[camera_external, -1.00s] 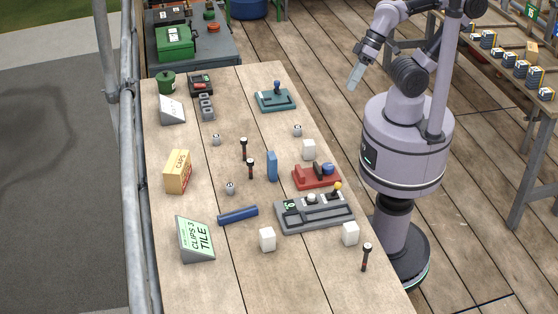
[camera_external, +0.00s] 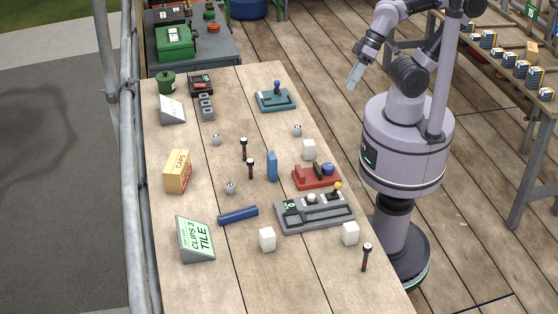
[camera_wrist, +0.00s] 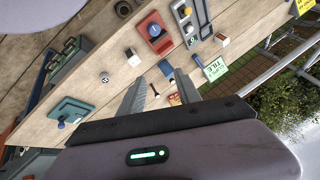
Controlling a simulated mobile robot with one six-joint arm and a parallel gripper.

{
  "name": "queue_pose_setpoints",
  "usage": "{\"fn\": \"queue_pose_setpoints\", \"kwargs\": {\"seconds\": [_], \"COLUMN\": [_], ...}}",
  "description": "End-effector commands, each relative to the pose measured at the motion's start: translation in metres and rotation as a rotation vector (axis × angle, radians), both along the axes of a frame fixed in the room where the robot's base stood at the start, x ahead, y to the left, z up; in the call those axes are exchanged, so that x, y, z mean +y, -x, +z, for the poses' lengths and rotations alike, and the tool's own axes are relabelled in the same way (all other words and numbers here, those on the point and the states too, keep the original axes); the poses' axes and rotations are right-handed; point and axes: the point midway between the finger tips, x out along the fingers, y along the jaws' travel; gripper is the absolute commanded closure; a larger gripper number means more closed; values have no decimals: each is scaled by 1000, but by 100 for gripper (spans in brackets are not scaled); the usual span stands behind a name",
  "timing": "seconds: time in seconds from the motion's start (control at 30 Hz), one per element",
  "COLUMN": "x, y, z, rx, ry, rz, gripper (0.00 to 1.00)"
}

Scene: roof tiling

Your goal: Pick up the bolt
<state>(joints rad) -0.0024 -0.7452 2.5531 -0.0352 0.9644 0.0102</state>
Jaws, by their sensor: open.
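Three dark bolts with pale heads stand upright on the wooden workbench (camera_external: 180,275) in the external view. One bolt (camera_external: 243,149) is near the bench's middle, a second bolt (camera_external: 250,168) stands close to it, and a third bolt (camera_external: 366,257) is at the front right edge. My gripper (camera_external: 355,77) is open and empty, raised off to the right of the bench's far part, well apart from every bolt. In the wrist view its two fingers (camera_wrist: 160,92) are spread, with bench items beyond them. The bolts are too small to pick out surely there.
Around the bolts are a blue block (camera_external: 272,166), a red fixture (camera_external: 316,177), a grey fixture (camera_external: 315,212), a dark blue bar (camera_external: 238,215), white cubes (camera_external: 267,239) and small grey nuts (camera_external: 231,187). A caps box (camera_external: 178,171) and a clips sign (camera_external: 196,238) stand left.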

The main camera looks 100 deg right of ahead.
Motion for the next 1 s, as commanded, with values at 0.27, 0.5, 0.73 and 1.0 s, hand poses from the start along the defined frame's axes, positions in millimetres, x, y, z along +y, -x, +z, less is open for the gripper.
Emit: {"fn": "queue_pose_setpoints", "kwargs": {"seconds": [0.27, 0.5, 0.73, 1.0], "x": [170, 408, 452, 480], "y": [-128, -90, -76, -107], "z": [-22, -114, -159, -223], "rx": [-57, -203, -222, -222], "ry": [249, 310, 307, 307], "rz": [493, 971, 1052, 1049], "gripper": [60, 60, 60, 60]}}
